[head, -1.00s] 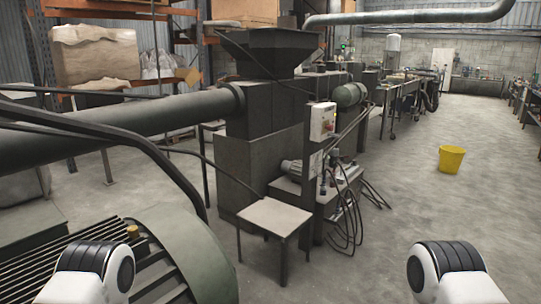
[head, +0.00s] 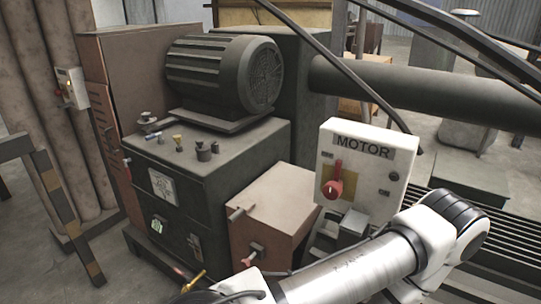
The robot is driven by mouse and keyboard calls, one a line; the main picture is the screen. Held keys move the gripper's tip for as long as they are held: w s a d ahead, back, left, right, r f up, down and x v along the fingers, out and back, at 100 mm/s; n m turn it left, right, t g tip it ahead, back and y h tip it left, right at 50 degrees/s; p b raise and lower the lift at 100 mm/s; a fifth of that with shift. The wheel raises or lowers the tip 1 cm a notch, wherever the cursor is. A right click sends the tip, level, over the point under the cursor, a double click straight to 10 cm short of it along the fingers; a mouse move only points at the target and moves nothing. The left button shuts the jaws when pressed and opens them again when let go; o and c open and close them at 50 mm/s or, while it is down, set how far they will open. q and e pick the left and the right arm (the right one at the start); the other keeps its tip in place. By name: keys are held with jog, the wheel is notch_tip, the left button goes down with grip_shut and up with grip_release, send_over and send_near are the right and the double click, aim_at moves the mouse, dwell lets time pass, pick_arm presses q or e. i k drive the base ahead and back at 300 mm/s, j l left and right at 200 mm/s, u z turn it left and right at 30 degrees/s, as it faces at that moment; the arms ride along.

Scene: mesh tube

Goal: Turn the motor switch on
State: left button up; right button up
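The motor switch box (head: 340,147) is a pale box labelled MOTOR, right of the middle in the head view. A red rotary switch handle (head: 335,185) sits on a yellow plate on its front, its lever pointing upward. One of my arms (head: 340,270), silver and white, crosses the lower right in front of the area below the box. It is apart from the red handle in the picture.
A dark machine cabinet (head: 212,190) with a ribbed electric motor (head: 222,72) on top stands to the left. A brownish box (head: 275,205) stands beside it. Another small switch box (head: 71,88) hangs at the far left. A large pipe (head: 400,90) and cables run at upper right.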

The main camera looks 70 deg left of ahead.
aim_at(332, 190)
jog(key=u, duration=1.65)
jog(key=j, duration=0.1)
